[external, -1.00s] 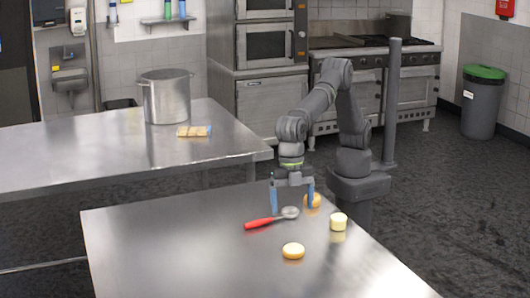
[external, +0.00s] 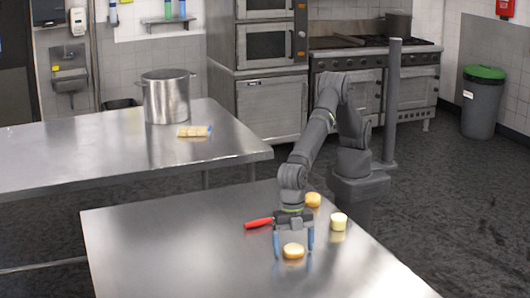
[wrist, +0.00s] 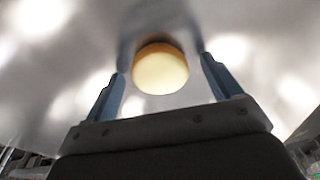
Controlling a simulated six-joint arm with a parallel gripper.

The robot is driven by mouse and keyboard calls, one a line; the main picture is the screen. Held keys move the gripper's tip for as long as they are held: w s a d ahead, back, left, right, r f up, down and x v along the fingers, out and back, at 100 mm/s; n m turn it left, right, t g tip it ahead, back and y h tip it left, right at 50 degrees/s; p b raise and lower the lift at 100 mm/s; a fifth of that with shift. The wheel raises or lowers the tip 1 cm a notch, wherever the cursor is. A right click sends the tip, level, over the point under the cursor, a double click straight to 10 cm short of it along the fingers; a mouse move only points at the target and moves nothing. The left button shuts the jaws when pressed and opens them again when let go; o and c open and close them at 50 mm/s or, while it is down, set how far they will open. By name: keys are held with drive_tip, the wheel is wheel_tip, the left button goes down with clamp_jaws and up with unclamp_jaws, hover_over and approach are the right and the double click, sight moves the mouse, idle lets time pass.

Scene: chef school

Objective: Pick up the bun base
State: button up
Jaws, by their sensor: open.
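The bun base (external: 293,251) is a round piece with a pale cut face and a golden edge, lying on the near steel table. In the wrist view the bun base (wrist: 160,70) shows between and just beyond the fingertips. My gripper (external: 294,250) is open with its blue fingers pointing down, one on each side of the bun base in the external view. In the wrist view my gripper (wrist: 162,60) is empty, with clear gaps between both fingers and the bun base. I cannot tell whether the fingertips touch the table.
A red-handled utensil (external: 258,223) lies behind my gripper, its head hidden by the arm. A golden bun top (external: 313,199) and a pale yellow cylinder (external: 338,221) stand to the back right. The left and front of the near table (external: 180,260) are clear.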

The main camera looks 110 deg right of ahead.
drive_tip(key=c, duration=1.1)
drive_tip(key=shift+o, duration=0.2)
